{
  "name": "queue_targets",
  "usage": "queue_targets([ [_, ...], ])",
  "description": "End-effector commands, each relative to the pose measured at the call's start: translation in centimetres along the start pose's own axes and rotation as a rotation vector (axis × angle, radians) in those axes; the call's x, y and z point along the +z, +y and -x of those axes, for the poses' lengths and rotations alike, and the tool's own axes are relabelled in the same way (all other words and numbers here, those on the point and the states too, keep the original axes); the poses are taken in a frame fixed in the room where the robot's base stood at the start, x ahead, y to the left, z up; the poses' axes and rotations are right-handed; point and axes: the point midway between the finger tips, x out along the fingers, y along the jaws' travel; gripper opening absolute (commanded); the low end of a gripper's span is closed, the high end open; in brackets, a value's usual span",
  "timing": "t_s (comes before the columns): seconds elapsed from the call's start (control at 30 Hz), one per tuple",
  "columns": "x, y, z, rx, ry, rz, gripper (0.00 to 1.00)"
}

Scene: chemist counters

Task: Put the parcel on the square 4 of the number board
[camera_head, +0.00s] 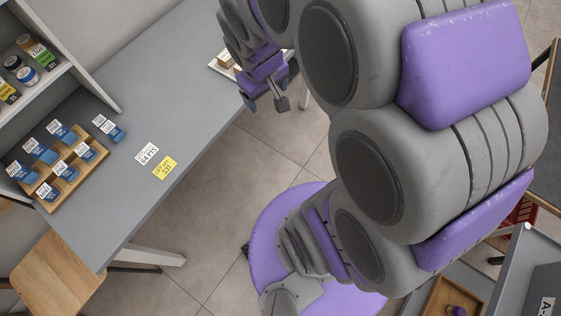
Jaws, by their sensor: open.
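My gripper (266,102) is open and empty, with its fingers pointing down near the right edge of the grey counter (200,62). Just left of it and partly behind it is a small brown box (226,60), which may be the parcel. The box sits on a pale flat board or tray (214,68), partly hidden by my arm. I cannot read any numbers on this board, so I cannot tell whether it is the number board or where square 4 is.
A wooden rack (72,186) with several blue boxes stands on the left counter. One blue box (117,134) lies beside it. White (147,155) and yellow (164,168) labels lie nearby. A shelf (60,75) holds jars. A wooden tray (440,300) is at lower right. The mid-counter is clear.

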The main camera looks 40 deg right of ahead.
Motion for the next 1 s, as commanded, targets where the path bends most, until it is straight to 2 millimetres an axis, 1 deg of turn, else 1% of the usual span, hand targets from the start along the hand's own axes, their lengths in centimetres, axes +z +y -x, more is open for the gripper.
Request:
queue_targets([
  [0.03,2.0,-1.2,1.4,-0.014,-0.03,-0.006,0.82],
  [0.2,9.4,-5.0,4.7,-0.081,-0.17,-0.031,0.82],
  [0.3,13.0,-6.8,6.1,-0.12,-0.239,-0.035,0.82],
  [0.4,15.4,-7.9,7.0,-0.147,-0.284,-0.034,0.82],
  [0.5,16.5,-8.5,7.5,-0.162,-0.306,-0.034,0.82],
  [0.57,16.8,-8.6,7.6,-0.165,-0.311,-0.034,0.82],
  [1.0,16.8,-8.6,7.5,-0.165,-0.313,-0.034,0.82],
])
